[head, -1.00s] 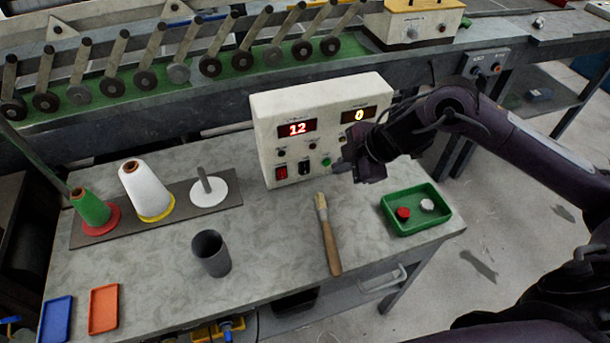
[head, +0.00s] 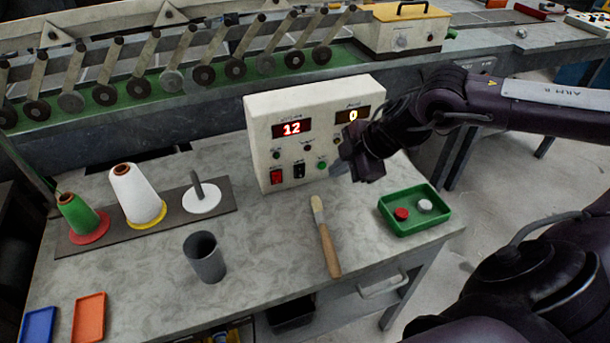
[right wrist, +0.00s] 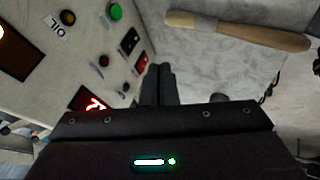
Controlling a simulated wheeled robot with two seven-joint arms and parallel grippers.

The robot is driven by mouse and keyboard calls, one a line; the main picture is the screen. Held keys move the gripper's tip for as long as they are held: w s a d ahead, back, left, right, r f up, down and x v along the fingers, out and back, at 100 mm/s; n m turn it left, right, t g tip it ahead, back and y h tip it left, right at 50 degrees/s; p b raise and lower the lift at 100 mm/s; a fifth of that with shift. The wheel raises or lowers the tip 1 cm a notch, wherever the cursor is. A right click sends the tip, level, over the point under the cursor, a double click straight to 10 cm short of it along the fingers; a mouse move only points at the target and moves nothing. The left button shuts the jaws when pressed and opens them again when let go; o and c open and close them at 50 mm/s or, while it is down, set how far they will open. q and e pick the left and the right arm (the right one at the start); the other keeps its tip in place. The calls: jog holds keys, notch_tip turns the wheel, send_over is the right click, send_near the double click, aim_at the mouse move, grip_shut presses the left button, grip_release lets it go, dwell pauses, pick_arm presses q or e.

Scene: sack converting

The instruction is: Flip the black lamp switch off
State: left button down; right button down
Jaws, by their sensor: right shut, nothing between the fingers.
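The black lamp switch (head: 299,170) is a small black rocker low on the front of the cream control box (head: 262,130), between a red rocker switch (head: 277,176) and a green button (head: 322,165). It also shows in the right wrist view (right wrist: 129,41), beside the red switch (right wrist: 141,63). My right gripper (head: 338,169) is shut and empty, in front of the box's lower right part, right of the green button. In the right wrist view its closed fingertips (right wrist: 159,70) point toward the panel's lower edge, apart from the black switch. My left gripper is out of view.
A brush (head: 326,240) lies in front of the box. A green tray (head: 438,219) with a red and a white piece stands to its right. A grey cup (head: 205,258) and thread cones (head: 135,193) stand left. The bench between cup and brush is clear.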

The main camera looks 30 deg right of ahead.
aim_at(300, 172)
jog(key=p+x, duration=0.1)
jog(key=x, duration=0.9)
jog(key=w, duration=0.3)
jog(key=shift+w+d+f+p, duration=0.1)
jog(key=shift+d+f+p, duration=0.05)
jog(key=shift+d+p, duration=0.2)
jog(key=shift+w+d+f, duration=0.1)
jog(key=shift+w+d, duration=0.05)
jog(key=shift+w, duration=0.2)
jog(key=shift+w, duration=0.1)
jog(key=shift+w, duration=0.1)
